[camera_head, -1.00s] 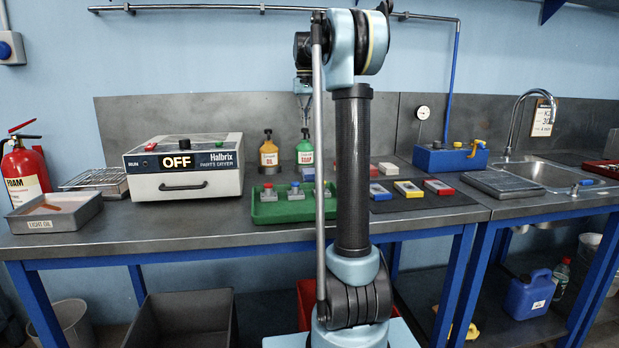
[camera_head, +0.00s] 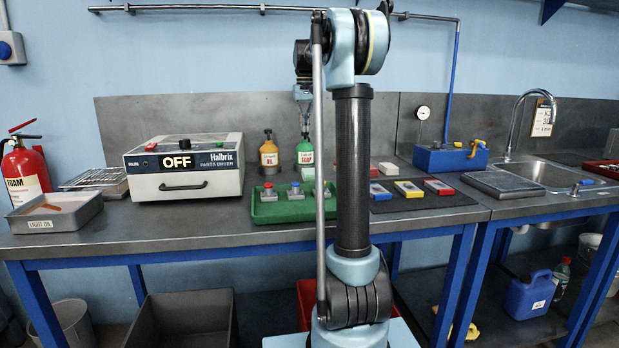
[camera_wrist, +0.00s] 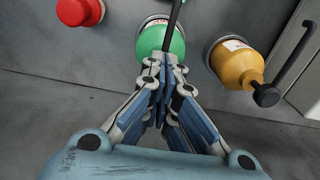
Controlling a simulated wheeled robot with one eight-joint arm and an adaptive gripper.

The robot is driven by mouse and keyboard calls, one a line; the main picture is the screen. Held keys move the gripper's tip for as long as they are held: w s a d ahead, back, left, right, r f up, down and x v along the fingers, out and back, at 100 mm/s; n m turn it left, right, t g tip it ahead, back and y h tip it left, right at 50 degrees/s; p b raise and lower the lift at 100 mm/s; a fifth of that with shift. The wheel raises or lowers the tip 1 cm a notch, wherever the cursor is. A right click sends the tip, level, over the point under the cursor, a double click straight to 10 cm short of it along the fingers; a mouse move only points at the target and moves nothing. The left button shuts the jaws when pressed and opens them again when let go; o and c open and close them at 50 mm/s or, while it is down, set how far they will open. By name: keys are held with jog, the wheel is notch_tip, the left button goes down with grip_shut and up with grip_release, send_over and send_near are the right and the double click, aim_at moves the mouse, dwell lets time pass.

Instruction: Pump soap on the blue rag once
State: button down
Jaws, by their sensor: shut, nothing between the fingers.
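The green soap bottle (camera_head: 305,151) stands upright at the back of the bench, and it also shows in the wrist view (camera_wrist: 150,38). Its dark pump spout (camera_wrist: 173,28) points to the top of the wrist view. My gripper (camera_head: 305,122) is above the bottle; in the wrist view its closed fingertips (camera_wrist: 167,62) overlap the pump head. I cannot tell whether they touch it.
A yellow-orange bottle (camera_head: 269,153) stands close beside the soap. A green tray (camera_head: 260,213) with button fixtures lies in front. The parts dryer (camera_head: 185,168) is to the left. A dark mat (camera_head: 450,199) with coloured blocks and the sink (camera_head: 545,174) are to the right.

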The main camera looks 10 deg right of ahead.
jog(key=shift+r, duration=1.55)
jog(key=shift+r, duration=3)
